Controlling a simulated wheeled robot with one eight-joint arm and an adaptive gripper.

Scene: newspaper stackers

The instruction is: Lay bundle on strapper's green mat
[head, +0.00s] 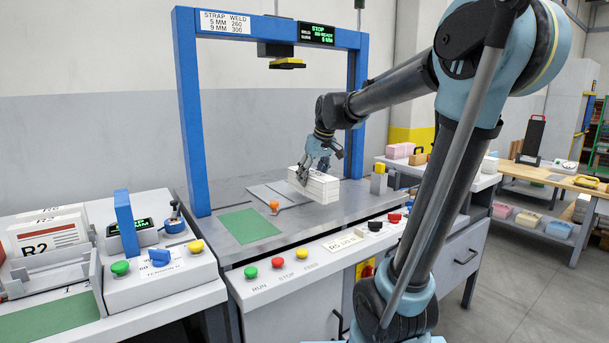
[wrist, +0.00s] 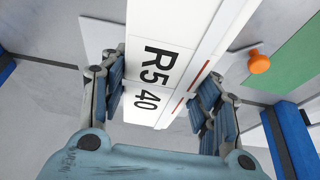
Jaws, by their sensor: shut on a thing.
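The white newspaper bundle (head: 322,189) is at the right part of the strapper's table. My gripper (head: 318,166) is shut on it from above. In the wrist view the bundle (wrist: 172,62) lies between my two blue fingers, its top marked R5 40. I cannot tell whether its underside touches the table. The strapper's green mat (head: 248,226) lies bare on the table, to the left of the bundle and nearer the front edge. The mat also shows at the upper right of the wrist view (wrist: 292,58).
The strapper's blue frame (head: 192,110) rises over the table. An orange knob (head: 274,205) stands between mat and bundle. Push buttons (head: 277,262) line the front panel. At left, another station has a tray with an R2 bundle (head: 48,232) and its own green mat (head: 50,318).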

